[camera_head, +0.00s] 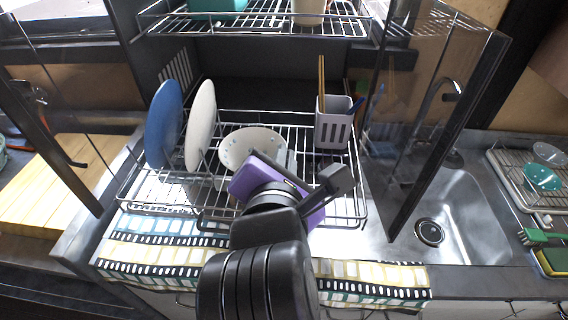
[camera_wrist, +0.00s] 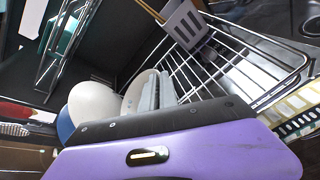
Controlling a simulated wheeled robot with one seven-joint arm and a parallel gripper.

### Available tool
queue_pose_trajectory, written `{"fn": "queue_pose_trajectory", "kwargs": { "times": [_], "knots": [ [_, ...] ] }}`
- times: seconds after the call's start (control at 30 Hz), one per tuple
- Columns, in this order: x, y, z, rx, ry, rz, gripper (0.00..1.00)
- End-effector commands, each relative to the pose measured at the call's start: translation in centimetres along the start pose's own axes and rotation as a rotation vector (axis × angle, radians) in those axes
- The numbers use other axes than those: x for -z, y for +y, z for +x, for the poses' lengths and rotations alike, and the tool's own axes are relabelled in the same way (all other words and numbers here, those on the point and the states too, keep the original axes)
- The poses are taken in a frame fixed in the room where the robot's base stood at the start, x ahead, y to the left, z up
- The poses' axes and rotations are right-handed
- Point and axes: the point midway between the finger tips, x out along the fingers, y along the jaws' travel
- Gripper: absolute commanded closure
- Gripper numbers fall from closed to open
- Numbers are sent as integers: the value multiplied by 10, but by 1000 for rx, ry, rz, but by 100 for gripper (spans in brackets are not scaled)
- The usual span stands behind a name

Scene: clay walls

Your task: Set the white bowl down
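The white bowl (camera_head: 243,146) is tilted in the head view, with its pale speckled face showing, at the middle of the wire dish rack (camera_head: 352,209). My gripper (camera_head: 286,160) is at its right edge, with its grey fingers close together on the rim. In the wrist view the bowl (camera_wrist: 136,92) shows beside the fingers (camera_wrist: 157,92), partly hidden by them. My purple wrist covers the lower part of the bowl area. I cannot tell whether the bowl touches the rack.
A blue plate (camera_head: 163,125) and a white plate (camera_head: 201,125) stand upright on the left. A grey utensil holder (camera_head: 333,128) stands at the back right. An upper shelf (camera_head: 260,28) hangs above, and open glass doors flank the rack. The sink (camera_head: 455,220) is to the right.

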Motion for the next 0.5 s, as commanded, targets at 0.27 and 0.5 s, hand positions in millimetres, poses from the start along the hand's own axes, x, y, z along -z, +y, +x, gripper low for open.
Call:
{"fn": "queue_pose_trajectory", "kwargs": {
  "times": [0.27,0.5],
  "knots": [
    [16,-12,7,-1,-1,0,100],
    [17,-13,8,1,0,0,91]
  ]
}}
